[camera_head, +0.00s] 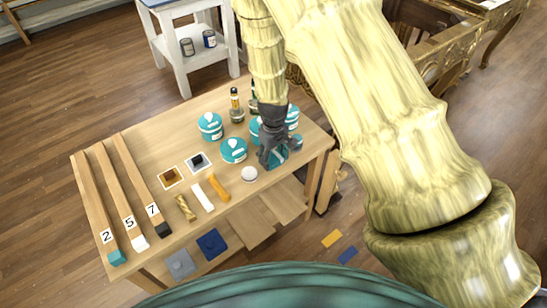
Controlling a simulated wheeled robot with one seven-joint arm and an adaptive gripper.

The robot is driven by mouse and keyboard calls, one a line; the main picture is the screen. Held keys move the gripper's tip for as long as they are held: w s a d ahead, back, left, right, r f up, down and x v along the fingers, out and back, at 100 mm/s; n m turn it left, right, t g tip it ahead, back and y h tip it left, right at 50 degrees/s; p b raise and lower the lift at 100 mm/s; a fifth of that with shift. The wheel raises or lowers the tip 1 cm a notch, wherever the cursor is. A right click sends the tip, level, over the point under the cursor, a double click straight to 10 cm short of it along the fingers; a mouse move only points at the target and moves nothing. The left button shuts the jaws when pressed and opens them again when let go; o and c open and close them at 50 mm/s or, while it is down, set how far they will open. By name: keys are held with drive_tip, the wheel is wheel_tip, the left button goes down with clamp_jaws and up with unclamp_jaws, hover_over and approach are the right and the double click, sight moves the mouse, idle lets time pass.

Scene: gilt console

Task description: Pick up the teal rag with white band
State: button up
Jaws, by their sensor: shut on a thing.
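My gripper (272,160) is at the right part of the wooden table, pointing down. It is shut on a teal thing, which I take to be the teal rag (279,155). Only small teal patches of it show around the dark fingers. The white band cannot be told apart, because the gripper hides most of it. I cannot tell whether the rag still touches the table.
The table (226,205) holds teal-and-white tins (210,126), (233,150), bottles (236,105), a white round thing (249,174), small blocks (202,196) and numbered wooden strips (126,190). A white stand (185,65) is behind. Gilt furniture (440,55) stands at upper right.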

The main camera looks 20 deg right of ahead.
sight(273, 159)
drive_tip(key=shift+r, duration=0.5)
drive_tip(key=shift+s+a+r+b, duration=0.1)
drive_tip(key=shift+s+r+b, duration=0.15)
drive_tip(key=shift+r, duration=0.35)
drive_tip(key=shift+s+a+r+b, duration=0.1)
drive_tip(key=shift+s+r, duration=0.1)
drive_tip(key=shift+r, duration=0.4)
drive_tip(key=s+a, duration=0.2)
drive_tip(key=s, duration=0.5)
drive_tip(key=s+a+r+b, duration=0.1)
drive_tip(key=s+a, duration=0.2)
drive_tip(key=s, duration=0.4)
drive_tip(key=shift+a+r+b, duration=0.25)
drive_tip(key=shift+a+b, duration=0.05)
drive_tip(key=shift+a, duration=0.05)
